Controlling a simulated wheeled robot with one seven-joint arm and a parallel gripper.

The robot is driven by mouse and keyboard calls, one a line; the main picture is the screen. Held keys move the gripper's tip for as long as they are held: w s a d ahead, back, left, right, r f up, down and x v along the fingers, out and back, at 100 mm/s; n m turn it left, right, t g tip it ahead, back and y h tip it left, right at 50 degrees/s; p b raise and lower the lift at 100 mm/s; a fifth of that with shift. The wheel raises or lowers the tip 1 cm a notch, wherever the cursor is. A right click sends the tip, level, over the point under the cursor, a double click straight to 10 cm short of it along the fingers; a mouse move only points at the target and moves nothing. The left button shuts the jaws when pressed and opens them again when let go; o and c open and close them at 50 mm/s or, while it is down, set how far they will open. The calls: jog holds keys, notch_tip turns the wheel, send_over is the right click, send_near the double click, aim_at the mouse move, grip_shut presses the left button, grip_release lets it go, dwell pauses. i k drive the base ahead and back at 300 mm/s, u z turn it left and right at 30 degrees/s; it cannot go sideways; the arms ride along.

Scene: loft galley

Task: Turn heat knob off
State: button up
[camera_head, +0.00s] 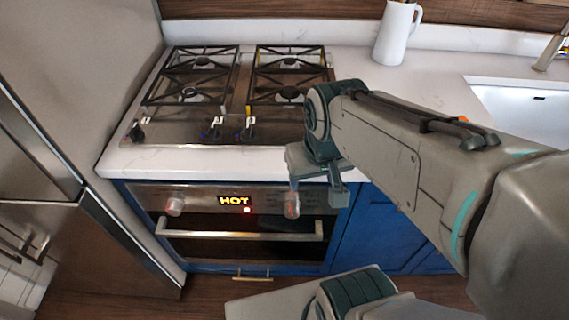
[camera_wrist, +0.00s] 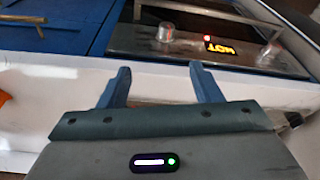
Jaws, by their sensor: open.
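The oven front shows two round metal knobs. The left knob (camera_head: 174,206) is left of a lit display (camera_head: 235,201) reading HOT, with a red light below it. The right knob (camera_head: 291,204) is right of the display, partly behind my gripper (camera_head: 315,190). In the wrist view, which looks upside down, this right knob (camera_wrist: 165,33) appears beyond and between my fingertips (camera_wrist: 160,68), apart from them. The display (camera_wrist: 221,46) is beside it. My gripper is open and empty. No label shows which knob sets the heat.
The white counter edge (camera_head: 230,158) juts above the oven panel, close to my gripper. The oven handle (camera_head: 240,234) runs below the knobs. A gas hob (camera_head: 230,100) with several small knobs is above. A metal fridge (camera_head: 80,170) stands left; blue cabinets (camera_head: 385,235) are right.

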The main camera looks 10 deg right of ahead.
aim_at(292, 206)
jog(key=u, duration=1.55)
jog(key=k, duration=0.85)
jog(key=z, duration=0.85)
